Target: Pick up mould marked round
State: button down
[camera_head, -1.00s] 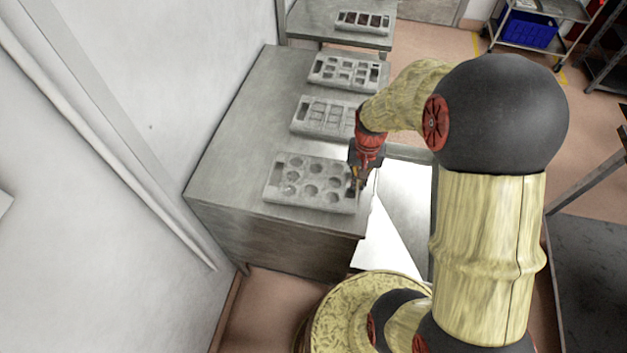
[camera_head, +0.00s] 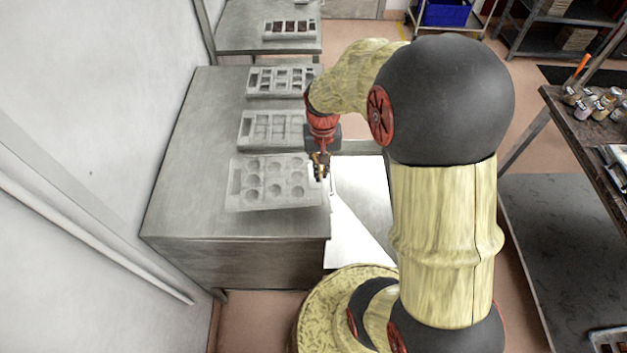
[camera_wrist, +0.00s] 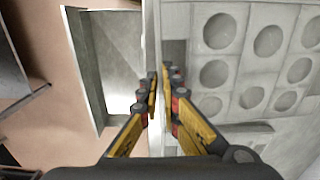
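The mould with round cavities (camera_head: 265,205) is a light grey block at the near end of the metal bench. It fills the right of the wrist view (camera_wrist: 245,60), with a dark slot along its left end. My gripper (camera_head: 319,172) is at the mould's right end in the head view. In the wrist view its yellow and black fingers (camera_wrist: 160,88) come close together on either side of the narrow rim by the slot, one outside and one at the slot. They look shut on that rim. Fingertip contact is partly hidden. The mould looks level; I cannot tell whether it is lifted.
Two other grey moulds with rectangular cavities (camera_head: 272,130) (camera_head: 282,82) stand behind on the bench (camera_head: 185,170). A dark-filled mould (camera_head: 290,30) is on the far table. A wall borders the left. A table with jars (camera_head: 605,130) stands at right.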

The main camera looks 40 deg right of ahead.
jog(key=d+r+p, duration=0.4)
jog(key=d+r, duration=0.7)
jog(key=shift+d, duration=0.3)
